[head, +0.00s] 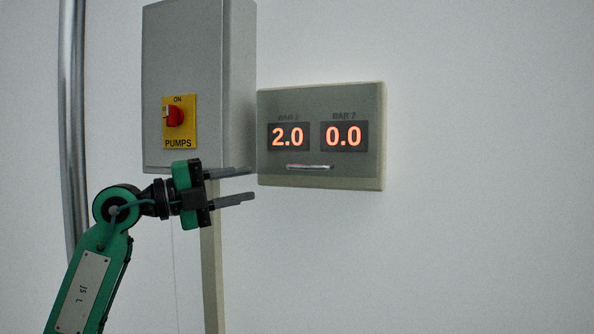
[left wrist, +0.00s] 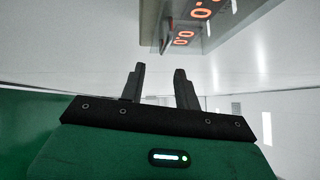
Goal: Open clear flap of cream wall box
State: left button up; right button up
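The cream wall box (head: 378,140) hangs on the white wall in the head view. Its clear flap (head: 350,171) lies over the front, with a light bar handle (head: 310,167) near the bottom; it looks shut. Two orange readouts show through it, 2.0 and 0.0. In the left wrist view the box (left wrist: 208,45) is at the top, with the handle (left wrist: 166,36) at its edge. My left gripper (head: 254,184) is open and empty, just left of the box's lower left corner, apart from the handle. Its fingers also show in the left wrist view (left wrist: 160,72). My right gripper is out of view.
A grey cabinet (head: 205,60) with a red rotary switch (head: 175,116) on a yellow plate stands left of the box, above my left gripper. A metal pipe (head: 72,130) runs up the far left. The wall right of and below the box is clear.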

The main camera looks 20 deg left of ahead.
aim_at(301, 168)
pick_arm(q)
jog(key=shift+y, duration=0.3)
jog(key=p+x, duration=0.1)
jog(key=x, duration=0.3)
jog(key=r+p+x, duration=0.1)
jog(key=p+x, duration=0.1)
jog(key=x, duration=0.2)
jog(key=p+x, duration=0.2)
jog(key=x, duration=0.2)
jog(key=shift+s+r, duration=0.3)
jog(key=shift+r, duration=0.1)
jog(key=shift+w+d+p, duration=0.3)
jog(key=shift+w+d, duration=0.1)
jog(key=shift+d, duration=0.1)
jog(key=shift+w+d, duration=0.1)
jog(key=shift+c, duration=0.4)
grip_shut()
